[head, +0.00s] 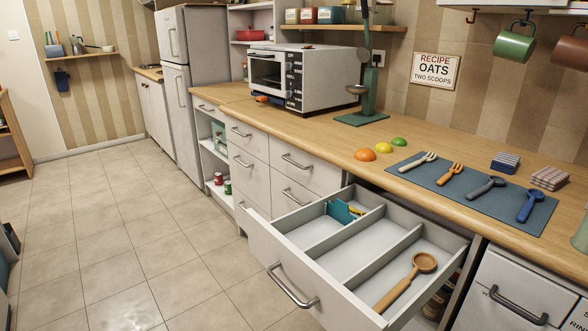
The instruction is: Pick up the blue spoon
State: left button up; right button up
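A blue spoon (530,205) lies at the right end of a dark blue-grey mat (424,180) on the wooden counter. Its round bowl is toward the back and its handle points toward the counter's front edge. To its left on the same mat lie a dark grey spoon (486,187), an orange fork (450,174) and a cream fork (419,161). Nothing covers the blue spoon. Neither of my grippers shows in the head view.
An open drawer (345,262) juts out below the counter, holding a wooden spoon (407,282) and a teal item (341,211). Folded cloths (549,178) lie behind the mat. Mugs (514,45) hang above. A toaster oven (303,76) stands further left.

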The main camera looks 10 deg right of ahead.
aim_at(534, 194)
jog(key=z, duration=3.5)
jog(key=i, duration=1.45)
jog(key=u, duration=4)
jog(key=i, duration=0.5)
